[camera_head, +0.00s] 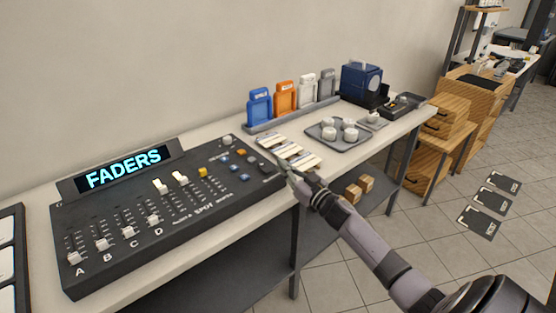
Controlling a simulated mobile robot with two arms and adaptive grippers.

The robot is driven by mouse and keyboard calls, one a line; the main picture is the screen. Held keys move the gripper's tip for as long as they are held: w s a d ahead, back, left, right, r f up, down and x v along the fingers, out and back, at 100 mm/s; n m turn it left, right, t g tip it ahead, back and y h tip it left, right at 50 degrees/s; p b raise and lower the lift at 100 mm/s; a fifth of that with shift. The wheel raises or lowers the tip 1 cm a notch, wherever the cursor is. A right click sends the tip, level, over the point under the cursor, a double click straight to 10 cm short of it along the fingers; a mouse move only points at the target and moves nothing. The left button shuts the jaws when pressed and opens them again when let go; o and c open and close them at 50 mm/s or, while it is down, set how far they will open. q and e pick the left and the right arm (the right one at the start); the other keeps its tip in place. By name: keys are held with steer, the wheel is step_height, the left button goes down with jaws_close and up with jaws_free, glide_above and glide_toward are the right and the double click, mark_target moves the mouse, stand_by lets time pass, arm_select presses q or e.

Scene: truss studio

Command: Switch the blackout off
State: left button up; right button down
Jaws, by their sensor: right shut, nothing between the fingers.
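The black fader console (110,262) stands on the left of the counter. Its raised display (123,169) reads "FADERS" in lit cyan letters. Its front sliders carry white caps (128,232) lettered A to D, and two more white caps sit higher up. The right part has a yellow button (202,172), an orange one (240,152), several blue ones (233,168) and a pale round knob (227,140). I cannot read which control is the blackout. My right gripper (282,166) is shut and empty at the console's right end; contact is unclear. My left gripper is not in view.
Right of the console lie striped pale pieces (290,152), a grey tray with white cups (352,140) and a dark blue machine (360,83). Coloured tags (259,106) stand in a rack behind. A wooden cabinet (468,97) is at right.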

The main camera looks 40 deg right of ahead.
steer(key=shift+s+d+f+b, duration=0.15)
steer(key=shift+s+f, duration=0.15)
steer(key=shift+s, duration=0.65)
steer(key=shift+s+f+b, duration=0.1)
steer(key=shift+s+f, duration=0.25)
steer(key=shift+s, duration=0.55)
steer(key=shift+s+d+f+b, duration=0.15)
steer(key=shift+s+f, duration=0.15)
steer(key=shift+s, duration=0.65)
